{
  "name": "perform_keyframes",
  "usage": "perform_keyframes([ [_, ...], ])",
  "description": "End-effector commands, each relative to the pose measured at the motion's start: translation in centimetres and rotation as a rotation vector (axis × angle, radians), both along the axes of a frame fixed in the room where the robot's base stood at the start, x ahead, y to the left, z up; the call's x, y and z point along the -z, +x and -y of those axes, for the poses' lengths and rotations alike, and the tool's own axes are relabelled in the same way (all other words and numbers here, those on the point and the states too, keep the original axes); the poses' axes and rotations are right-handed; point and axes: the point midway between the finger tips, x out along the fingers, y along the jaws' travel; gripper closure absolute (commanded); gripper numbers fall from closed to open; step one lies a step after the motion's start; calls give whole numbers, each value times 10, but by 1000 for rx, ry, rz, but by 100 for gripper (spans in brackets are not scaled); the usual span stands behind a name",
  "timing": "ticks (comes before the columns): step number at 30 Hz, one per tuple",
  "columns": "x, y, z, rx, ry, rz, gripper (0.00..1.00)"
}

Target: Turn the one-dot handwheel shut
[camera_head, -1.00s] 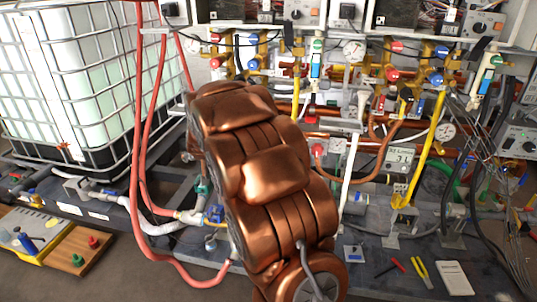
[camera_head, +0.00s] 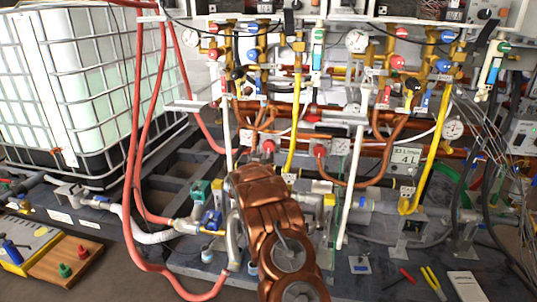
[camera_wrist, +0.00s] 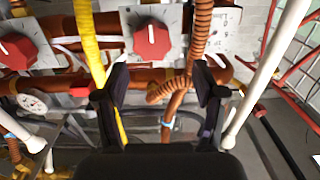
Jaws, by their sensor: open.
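Two red handwheels on pale plates show in the wrist view. One handwheel (camera_wrist: 152,42) is at top centre, and the other handwheel (camera_wrist: 17,50) is at the left edge. They appear to match the left red handwheel (camera_head: 268,147) and right red handwheel (camera_head: 319,151) in the head view. The dot marks are too small to read, so I cannot tell which is the one-dot handwheel. My gripper (camera_wrist: 160,98) is open and empty, with the top-centre handwheel ahead of its fingers and apart from them. My arm hides the gripper in the head view.
A yellow pipe (camera_wrist: 90,45) runs between the two handwheels, close to the left finger. A white pipe (camera_wrist: 268,65) runs at the right. A caged tank (camera_head: 85,90) stands at far left in the head view.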

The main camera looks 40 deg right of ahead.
Motion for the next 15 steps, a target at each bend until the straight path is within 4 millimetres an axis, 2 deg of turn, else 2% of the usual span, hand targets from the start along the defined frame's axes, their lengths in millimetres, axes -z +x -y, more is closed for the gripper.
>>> perform_keyframes([
  [1,5,-2,5,12,-8,6,31],
  [5,6,-4,11,26,-18,15,31],
  [15,7,9,30,25,-16,15,31],
])
